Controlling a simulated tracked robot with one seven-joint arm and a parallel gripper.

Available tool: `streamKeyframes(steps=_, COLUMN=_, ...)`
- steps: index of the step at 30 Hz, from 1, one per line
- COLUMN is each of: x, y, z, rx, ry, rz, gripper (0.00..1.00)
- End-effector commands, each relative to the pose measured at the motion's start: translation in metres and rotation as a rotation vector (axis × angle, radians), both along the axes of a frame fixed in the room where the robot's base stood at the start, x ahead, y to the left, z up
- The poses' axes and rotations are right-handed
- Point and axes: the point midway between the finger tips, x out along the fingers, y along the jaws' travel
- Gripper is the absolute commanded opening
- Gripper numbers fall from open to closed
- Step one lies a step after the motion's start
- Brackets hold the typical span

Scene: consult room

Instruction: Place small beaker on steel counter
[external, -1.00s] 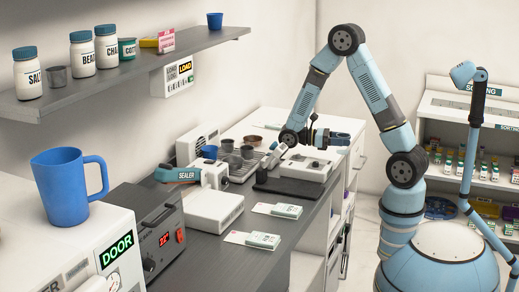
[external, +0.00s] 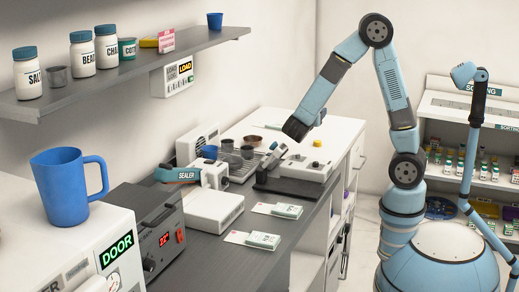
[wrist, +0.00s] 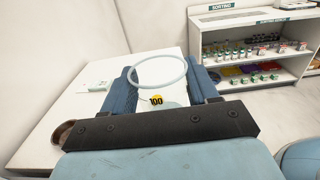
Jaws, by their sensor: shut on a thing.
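In the wrist view, a clear beaker with a pale blue round rim (wrist: 158,70) is between the fingers of my gripper (wrist: 160,92). My gripper is shut on the beaker, which looks upright over a white surface (wrist: 70,107). In the external view my forearm slants down to the back of the counter; its end hides the fingers, and I cannot make out the beaker clearly. The long grey counter (external: 262,262) runs along the wall.
A small yellow thing (external: 317,142) shows over the white top. A brown bowl (external: 252,140), metal cups (external: 246,152), a black pad (external: 292,188) and a sealer (external: 185,174) crowd the counter. White packets (external: 287,211) lie nearer. A sorting shelf (wrist: 255,50) stands beyond.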

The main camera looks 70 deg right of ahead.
Motion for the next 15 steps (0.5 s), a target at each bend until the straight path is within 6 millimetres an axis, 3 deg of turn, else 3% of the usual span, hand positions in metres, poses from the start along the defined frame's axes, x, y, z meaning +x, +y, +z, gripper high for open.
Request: streamKeyframes(steps=15, x=0.0, y=0.081, z=-0.029, rx=-0.001, ry=0.004, rz=0.233, gripper=0.3)
